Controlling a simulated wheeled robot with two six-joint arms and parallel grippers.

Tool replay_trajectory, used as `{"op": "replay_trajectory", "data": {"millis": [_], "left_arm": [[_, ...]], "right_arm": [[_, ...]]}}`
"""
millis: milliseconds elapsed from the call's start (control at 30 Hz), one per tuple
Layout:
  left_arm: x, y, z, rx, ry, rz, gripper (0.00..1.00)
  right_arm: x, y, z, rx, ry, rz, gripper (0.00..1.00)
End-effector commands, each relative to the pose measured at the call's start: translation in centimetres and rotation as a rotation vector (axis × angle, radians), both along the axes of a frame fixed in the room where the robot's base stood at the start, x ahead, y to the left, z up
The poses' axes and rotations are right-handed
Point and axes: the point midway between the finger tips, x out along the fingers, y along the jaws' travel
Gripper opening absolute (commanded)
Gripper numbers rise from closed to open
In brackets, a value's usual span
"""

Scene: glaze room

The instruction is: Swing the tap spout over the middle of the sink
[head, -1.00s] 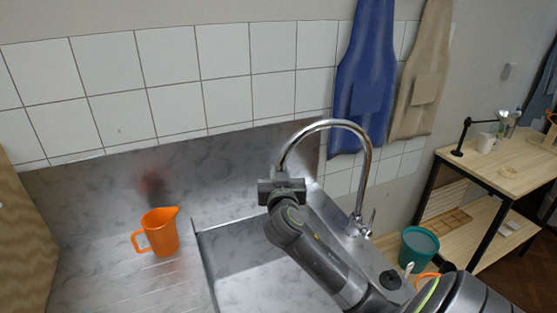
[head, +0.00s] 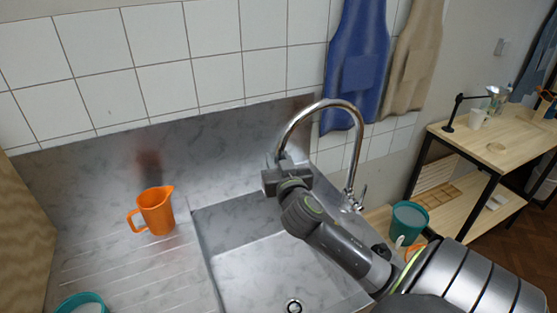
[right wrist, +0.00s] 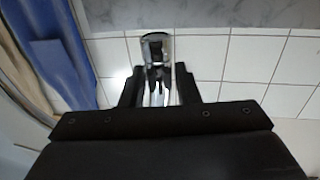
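The chrome tap spout (head: 325,104) arches up from its base at the back right of the sink and comes down toward the left. The sink (head: 240,262) is a grey metal basin in the middle of the head view. My right gripper (head: 280,163) is at the spout's down-turned end, which it partly hides. In the right wrist view, the spout's end (right wrist: 157,48) shows chrome between the two dark fingers (right wrist: 158,85), which stand close on either side of it. The gripper appears shut on the spout. My left gripper is not in view.
An orange jug (head: 157,212) stands on the ridged drainer left of the sink. A teal container (head: 82,303) shows at the bottom left, and a teal bucket (head: 408,222) stands right of the tap. Blue (head: 356,70) and beige aprons hang behind. A wooden shelf unit (head: 480,135) stands at right.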

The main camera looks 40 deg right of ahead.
Motion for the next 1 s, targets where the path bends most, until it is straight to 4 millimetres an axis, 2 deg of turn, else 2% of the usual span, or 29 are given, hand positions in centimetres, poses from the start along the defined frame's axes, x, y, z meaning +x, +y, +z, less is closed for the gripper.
{"op": "replay_trajectory", "data": {"millis": [100, 467, 667, 933, 1000], "left_arm": [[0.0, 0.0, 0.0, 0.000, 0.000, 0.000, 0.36], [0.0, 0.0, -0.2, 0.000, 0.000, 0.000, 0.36], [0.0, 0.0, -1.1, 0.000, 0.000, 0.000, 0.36], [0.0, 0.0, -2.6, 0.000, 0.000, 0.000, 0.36], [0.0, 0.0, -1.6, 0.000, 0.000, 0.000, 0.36]], "right_arm": [[0.0, 0.0, 0.0, 0.001, 0.000, 0.000, 0.41], [-0.5, 0.3, -0.1, 0.003, -0.001, 0.000, 0.41], [-2.9, 1.6, -0.3, 0.006, -0.002, 0.001, 0.41], [-7.7, 4.2, -0.4, 0.008, -0.002, 0.000, 0.41], [-8.5, 4.7, 0.1, 0.010, 0.004, -0.001, 0.41]]}}
